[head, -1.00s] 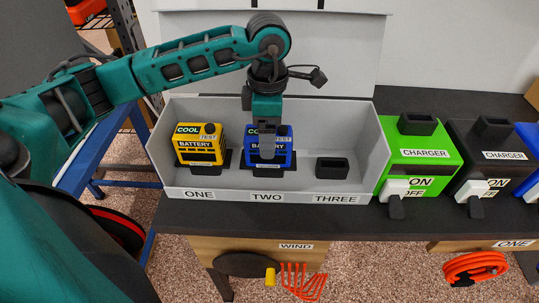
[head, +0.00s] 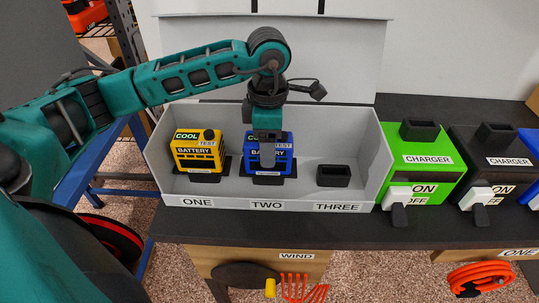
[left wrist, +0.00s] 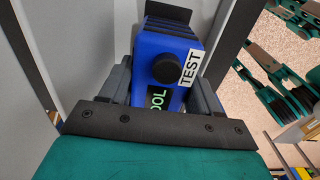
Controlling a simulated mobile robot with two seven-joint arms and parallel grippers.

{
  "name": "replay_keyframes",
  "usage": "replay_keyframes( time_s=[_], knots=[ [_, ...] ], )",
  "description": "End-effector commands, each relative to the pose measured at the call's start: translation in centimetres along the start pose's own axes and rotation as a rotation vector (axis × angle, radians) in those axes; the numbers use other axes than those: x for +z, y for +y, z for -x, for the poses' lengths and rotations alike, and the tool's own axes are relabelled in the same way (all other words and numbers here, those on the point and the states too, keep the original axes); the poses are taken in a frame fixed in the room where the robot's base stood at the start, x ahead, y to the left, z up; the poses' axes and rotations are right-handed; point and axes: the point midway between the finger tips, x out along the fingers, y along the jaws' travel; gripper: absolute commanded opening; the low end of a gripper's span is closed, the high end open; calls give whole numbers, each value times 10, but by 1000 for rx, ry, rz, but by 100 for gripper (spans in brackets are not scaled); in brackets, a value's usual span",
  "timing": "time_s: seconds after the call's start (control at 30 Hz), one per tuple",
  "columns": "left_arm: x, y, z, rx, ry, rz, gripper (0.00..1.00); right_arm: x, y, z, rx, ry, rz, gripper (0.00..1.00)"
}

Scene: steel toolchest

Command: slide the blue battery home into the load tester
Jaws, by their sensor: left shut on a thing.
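The blue battery (head: 283,162) stands upright in the grey load tester (head: 230,205), behind the label TWO. It sits at a dark socket there; its bottom is partly hidden, so I cannot tell whether it is fully seated. My left gripper (head: 267,150) comes down from above and is shut on the blue battery. In the left wrist view the blue battery (left wrist: 155,45), with its black knob and TEST label, lies between the two fingers. My right gripper is not in view.
A yellow battery (head: 198,153) stands in the load tester behind ONE. The socket (head: 333,176) behind THREE is empty. A green charger (head: 428,160) and a black charger (head: 490,150) stand to the right.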

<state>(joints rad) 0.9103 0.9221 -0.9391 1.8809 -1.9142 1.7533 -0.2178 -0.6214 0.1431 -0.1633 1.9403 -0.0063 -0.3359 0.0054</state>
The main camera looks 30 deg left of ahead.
Motion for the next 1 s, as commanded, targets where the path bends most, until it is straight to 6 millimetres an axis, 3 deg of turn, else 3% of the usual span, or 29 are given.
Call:
replay_keyframes(
  time_s=[0.3, 1.0],
  knots=[
    [0, 0, 0, 0, 0, 0, 7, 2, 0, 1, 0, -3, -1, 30],
    [0, 0, 9, 2, -2, 0, 7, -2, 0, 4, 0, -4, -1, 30]
  ],
)
